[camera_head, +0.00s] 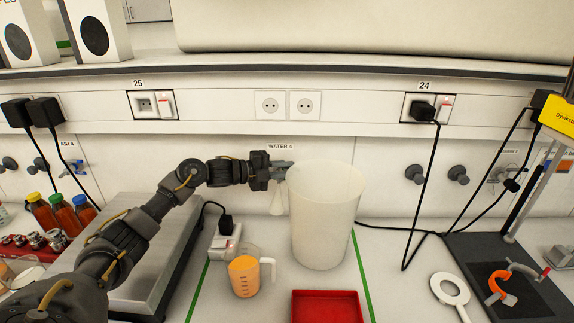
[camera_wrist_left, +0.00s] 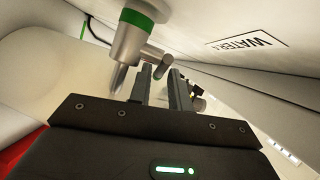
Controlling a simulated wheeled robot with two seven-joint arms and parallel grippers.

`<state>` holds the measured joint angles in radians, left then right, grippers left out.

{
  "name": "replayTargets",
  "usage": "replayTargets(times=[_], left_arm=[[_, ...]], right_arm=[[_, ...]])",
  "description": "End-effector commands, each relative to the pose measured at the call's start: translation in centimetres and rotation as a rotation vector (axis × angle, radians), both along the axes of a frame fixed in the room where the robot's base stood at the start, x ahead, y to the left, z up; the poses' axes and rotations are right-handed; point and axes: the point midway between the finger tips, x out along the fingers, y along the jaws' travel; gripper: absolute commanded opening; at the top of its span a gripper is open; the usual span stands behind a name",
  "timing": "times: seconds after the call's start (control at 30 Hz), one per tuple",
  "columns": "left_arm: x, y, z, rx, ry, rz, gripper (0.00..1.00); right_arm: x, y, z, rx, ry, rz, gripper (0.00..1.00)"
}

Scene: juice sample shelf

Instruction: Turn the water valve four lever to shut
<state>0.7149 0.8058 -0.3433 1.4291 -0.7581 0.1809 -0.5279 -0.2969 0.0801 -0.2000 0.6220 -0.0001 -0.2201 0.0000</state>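The wall label WATER 4 (camera_head: 280,146) sits above the water valve, which is mostly hidden behind my left gripper (camera_head: 282,168) and the beaker in the head view. In the left wrist view the valve (camera_wrist_left: 130,38) is a grey metal body with a green ring, a tapered spout and a short grey lever (camera_wrist_left: 157,56). My left gripper also shows there (camera_wrist_left: 160,82), its two fingers apart, with the lever's end at the gap between the fingertips. I cannot tell whether either finger touches it. My right gripper is not in view.
A tall white beaker (camera_head: 325,225) stands just right of the gripper. In front are a jug of orange juice (camera_head: 244,276) and a red tray (camera_head: 327,308). A steel-topped box (camera_head: 150,255) lies under my left arm. Black cables and a stand (camera_head: 505,285) are at right.

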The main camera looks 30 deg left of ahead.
Motion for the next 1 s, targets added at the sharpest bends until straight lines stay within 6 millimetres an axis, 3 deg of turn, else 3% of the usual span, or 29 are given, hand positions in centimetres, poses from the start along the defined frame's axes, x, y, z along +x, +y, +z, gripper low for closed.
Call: replayTargets(times=[0.4, 0.57, 0.87, 1.0], left_arm=[[0.6, -0.6, -0.2, 0.001, -0.001, 0.001, 0.19], [0.6, -0.5, -0.1, 0.001, -0.001, 0.001, 0.00], [0.6, -0.5, -0.2, 0.001, 0.000, 0.004, 0.00], [-0.1, 0.9, -0.5, 0.004, 0.005, 0.059, 0.00]], right_arm=[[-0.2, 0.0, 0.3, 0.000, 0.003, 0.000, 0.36], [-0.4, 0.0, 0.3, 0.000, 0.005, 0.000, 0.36], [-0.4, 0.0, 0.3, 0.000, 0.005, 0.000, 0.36], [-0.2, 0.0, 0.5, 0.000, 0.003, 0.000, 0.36]])
